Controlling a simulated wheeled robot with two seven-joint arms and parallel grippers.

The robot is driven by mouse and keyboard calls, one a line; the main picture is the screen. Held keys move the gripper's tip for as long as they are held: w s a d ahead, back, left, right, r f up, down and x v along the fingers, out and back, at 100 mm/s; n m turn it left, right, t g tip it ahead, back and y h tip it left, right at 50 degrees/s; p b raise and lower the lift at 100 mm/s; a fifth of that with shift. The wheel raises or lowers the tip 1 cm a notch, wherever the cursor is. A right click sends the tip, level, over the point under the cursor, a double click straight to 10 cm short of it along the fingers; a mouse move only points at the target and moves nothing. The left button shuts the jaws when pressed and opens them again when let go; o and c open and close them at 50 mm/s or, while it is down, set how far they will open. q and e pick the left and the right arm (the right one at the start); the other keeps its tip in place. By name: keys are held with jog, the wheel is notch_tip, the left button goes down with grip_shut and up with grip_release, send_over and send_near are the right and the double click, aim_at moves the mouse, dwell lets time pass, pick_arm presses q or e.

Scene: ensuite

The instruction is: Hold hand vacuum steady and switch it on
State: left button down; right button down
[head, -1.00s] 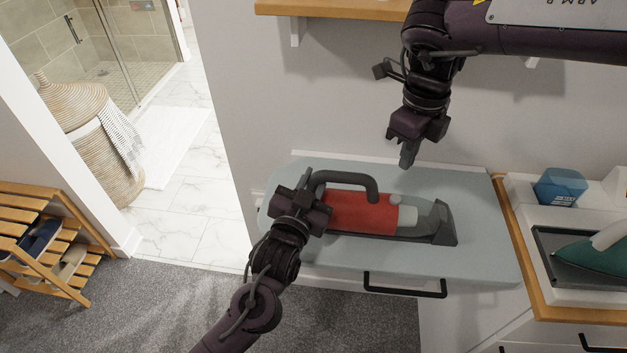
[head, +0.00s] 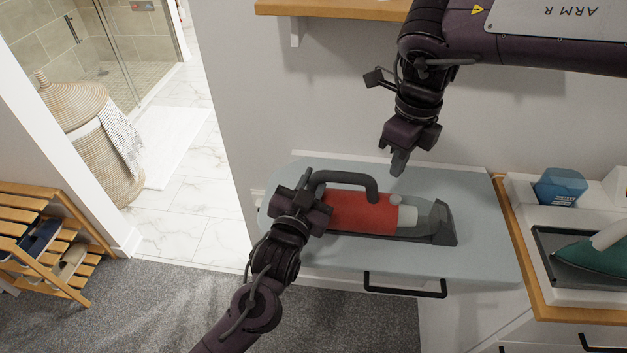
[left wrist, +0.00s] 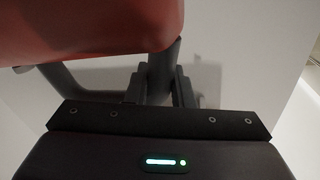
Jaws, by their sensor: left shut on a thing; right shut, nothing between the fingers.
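The hand vacuum (head: 362,212) lies on the pale blue-grey board, its red body in the middle and its dark nozzle pointing right. A dark handle arches over the body, and a small grey knob (head: 395,199) sits on top near the clear part. My left gripper (head: 318,207) is shut on the hand vacuum at its left end. In the left wrist view the red body (left wrist: 100,30) fills the top, with the dark handle between the fingers. My right gripper (head: 398,168) is shut and empty, pointing down above the knob, apart from the vacuum.
The board (head: 480,230) has bare room around the vacuum. At right, a wood-edged counter holds a green iron (head: 590,255) and a blue container (head: 560,187). A wooden shelf (head: 330,8) juts from the wall above. A wooden rack (head: 45,240) stands at far left.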

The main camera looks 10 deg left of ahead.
jog(key=s+a+f+n+y, duration=0.3)
jog(key=s+a+f, duration=0.1)
jog(key=a, duration=0.2)
notch_tip(320, 180, up, 6)
jog(key=n+t+y, duration=0.3)
jog(key=t, duration=0.4)
send_over(399, 204)
jog(key=shift+f, duration=4.1)
jog(key=shift+f, duration=0.1)
jog(key=shift+f, duration=0.3)
